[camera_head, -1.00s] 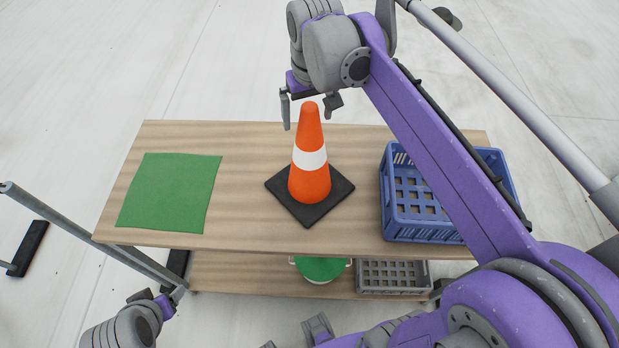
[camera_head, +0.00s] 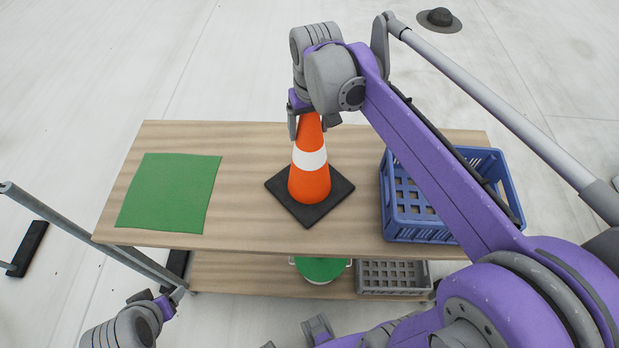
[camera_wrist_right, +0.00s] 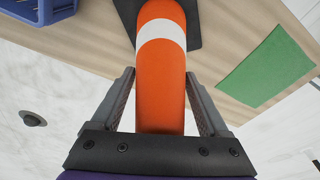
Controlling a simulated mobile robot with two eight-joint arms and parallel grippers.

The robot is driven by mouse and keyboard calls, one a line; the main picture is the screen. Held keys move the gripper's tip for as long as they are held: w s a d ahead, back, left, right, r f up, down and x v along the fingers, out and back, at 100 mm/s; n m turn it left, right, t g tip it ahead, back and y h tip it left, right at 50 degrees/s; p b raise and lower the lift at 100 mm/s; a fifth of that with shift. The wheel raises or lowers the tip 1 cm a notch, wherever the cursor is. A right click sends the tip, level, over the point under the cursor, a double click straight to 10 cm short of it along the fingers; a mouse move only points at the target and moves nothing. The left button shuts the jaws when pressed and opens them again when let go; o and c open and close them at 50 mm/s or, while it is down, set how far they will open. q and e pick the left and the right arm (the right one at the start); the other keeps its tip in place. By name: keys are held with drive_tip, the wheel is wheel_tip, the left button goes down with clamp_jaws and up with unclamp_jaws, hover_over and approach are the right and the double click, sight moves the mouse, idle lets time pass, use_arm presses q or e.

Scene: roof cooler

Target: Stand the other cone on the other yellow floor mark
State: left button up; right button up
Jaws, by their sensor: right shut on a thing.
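An orange cone (camera_head: 310,181) with a white band and a black square base stands upright on the wooden bench. It fills the middle of the right wrist view (camera_wrist_right: 161,85). My right gripper (camera_head: 315,124) is at the cone's top, shut on its upper part, with one finger on each side. My left gripper (camera_head: 163,304) is low at the left, in front of the bench, small and partly seen; its jaws are unclear. No yellow floor mark shows in these frames.
On the bench (camera_head: 250,225) lie a green mat (camera_head: 170,193) at left and a blue crate (camera_head: 410,228) at right, partly behind my arm. The lower shelf holds a grey crate (camera_head: 393,277) and a round green-topped thing (camera_head: 320,269). A dark round fitting (camera_head: 439,18) is on the floor.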

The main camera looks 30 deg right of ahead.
clamp_jaws()
drive_tip(key=shift+r, duration=0.15)
